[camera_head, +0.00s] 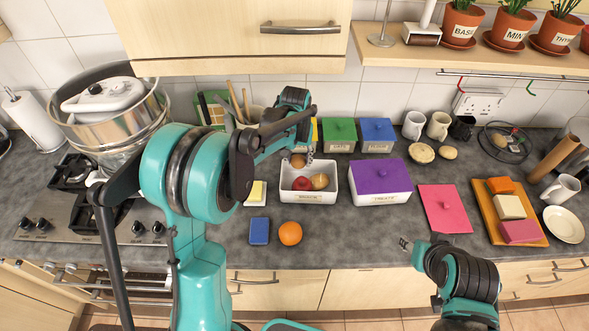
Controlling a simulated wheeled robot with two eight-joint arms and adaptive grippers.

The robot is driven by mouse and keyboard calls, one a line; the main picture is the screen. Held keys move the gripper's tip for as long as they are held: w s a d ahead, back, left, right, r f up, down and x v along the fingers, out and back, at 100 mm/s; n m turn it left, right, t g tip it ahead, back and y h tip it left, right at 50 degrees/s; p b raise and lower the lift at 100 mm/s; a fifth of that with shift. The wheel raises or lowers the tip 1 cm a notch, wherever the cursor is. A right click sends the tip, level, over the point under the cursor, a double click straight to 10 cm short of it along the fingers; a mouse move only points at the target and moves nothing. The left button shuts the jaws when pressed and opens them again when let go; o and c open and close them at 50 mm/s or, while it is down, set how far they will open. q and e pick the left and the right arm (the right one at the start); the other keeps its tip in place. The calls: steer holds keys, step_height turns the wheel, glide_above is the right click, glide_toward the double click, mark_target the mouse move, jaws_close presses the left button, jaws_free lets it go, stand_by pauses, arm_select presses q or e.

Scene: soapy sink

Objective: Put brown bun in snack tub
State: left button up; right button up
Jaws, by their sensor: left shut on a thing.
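The snack tub (309,197) is a white open tub with a dark label on its front, standing on the grey counter. A red round item (302,183) and a tan round item (320,181) lie in it. My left gripper (299,154) is over the tub's back part, pointing down, shut on the brown bun (298,161). The bun is partly hidden by the fingers and appears near the tub's back rim; its exact height is unclear. My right gripper (405,244) is low at the counter's front edge, away from the tub; its fingers are too small to read.
A white tub with a purple lid (380,175) stands right beside the snack tub. An orange (290,233) and a blue block (259,231) lie in front. Green (339,131) and blue (377,131) lidded boxes stand behind. A pink board (444,208) lies right.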

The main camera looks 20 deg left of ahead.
arm_select(q)
steer(key=shift+w+a+f, duration=0.1)
steer(key=shift+a+f, duration=0.4)
steer(key=shift+a, duration=0.3)
steer(key=shift+f+b, duration=0.45)
steer(key=shift+f, duration=1.6)
steer(key=shift+f+b, duration=0.6)
steer(key=o, duration=1)
steer(key=shift+o, duration=0.7)
steer(key=shift+r, duration=0.1)
